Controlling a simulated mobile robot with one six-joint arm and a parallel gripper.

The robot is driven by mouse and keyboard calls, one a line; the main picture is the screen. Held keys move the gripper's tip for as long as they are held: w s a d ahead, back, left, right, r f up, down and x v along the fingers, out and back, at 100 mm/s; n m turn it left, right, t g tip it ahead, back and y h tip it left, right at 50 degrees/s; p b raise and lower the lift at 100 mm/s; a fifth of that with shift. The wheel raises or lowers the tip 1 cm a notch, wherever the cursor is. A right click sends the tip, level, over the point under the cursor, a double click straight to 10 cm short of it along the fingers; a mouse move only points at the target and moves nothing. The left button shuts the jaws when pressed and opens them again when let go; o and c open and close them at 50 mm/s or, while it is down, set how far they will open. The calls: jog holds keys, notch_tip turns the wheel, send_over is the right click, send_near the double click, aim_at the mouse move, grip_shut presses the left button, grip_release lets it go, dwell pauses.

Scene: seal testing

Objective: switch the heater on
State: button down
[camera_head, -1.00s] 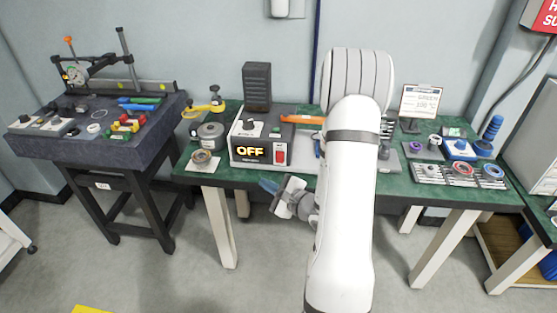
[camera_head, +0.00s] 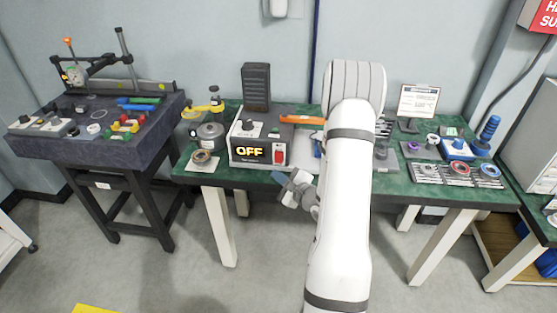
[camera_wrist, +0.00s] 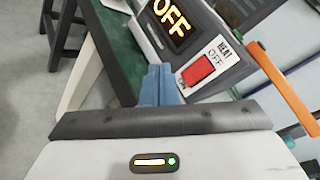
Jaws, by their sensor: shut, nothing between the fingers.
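The heater is a grey and white box (camera_head: 242,150) on the green bench, and its lit display (camera_head: 249,151) reads OFF. A red rocker switch (camera_head: 279,154) is on the right of its front face. In the wrist view the red switch (camera_wrist: 198,69) sits in a white plate marked HEAT and OFF, right of the display (camera_wrist: 172,17). My gripper (camera_head: 278,177) is in front of the bench edge, below the switch. Its blue fingers (camera_wrist: 158,80) are together and empty, pointing toward the heater front just left of the switch. I cannot tell how far they are from it.
An orange-handled tool (camera_head: 303,120) lies behind the heater on its right, with its orange part also in the wrist view (camera_wrist: 284,88). A round grey pot (camera_head: 208,136) and a tape roll (camera_head: 202,156) are on its left. Floor in front is free.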

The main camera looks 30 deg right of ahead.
jog(key=shift+w+d+f+b, duration=0.15)
jog(key=shift+w+d+b, duration=0.1)
jog(key=shift+w+d, duration=0.5)
jog(key=shift+w+d+f+b, duration=0.15)
jog(key=shift+w+d, duration=0.25)
jog(key=shift+w, duration=0.5)
jog(key=shift+w, duration=0.1)
dwell(0.8)
jog(key=shift+w+d+b, duration=0.2)
jog(key=shift+w+b, duration=0.05)
jog(key=shift+b, duration=0.25)
jog(key=shift+w+d, duration=0.15)
jog(key=shift+w, duration=0.15)
dwell(0.3)
jog(key=shift+s+b, duration=0.1)
jog(key=shift+b, duration=0.2)
jog(key=shift+s+a+r+b, duration=0.1)
jog(key=shift+s+a+b, duration=0.3)
jog(key=shift+s, duration=0.15)
jog(key=shift+s+a+r+b, duration=0.1)
jog(key=shift+s+a+b, duration=0.15)
jog(key=shift+s+a, duration=0.35)
jog(key=shift+s+a+r+b, duration=0.1)
jog(key=shift+s+a+b, duration=0.15)
jog(key=shift+s, duration=0.55)
jog(key=shift+s+a+r+b, duration=0.1)
jog(key=shift+s+a+b, duration=0.1)
jog(key=shift+s+a, duration=0.4)
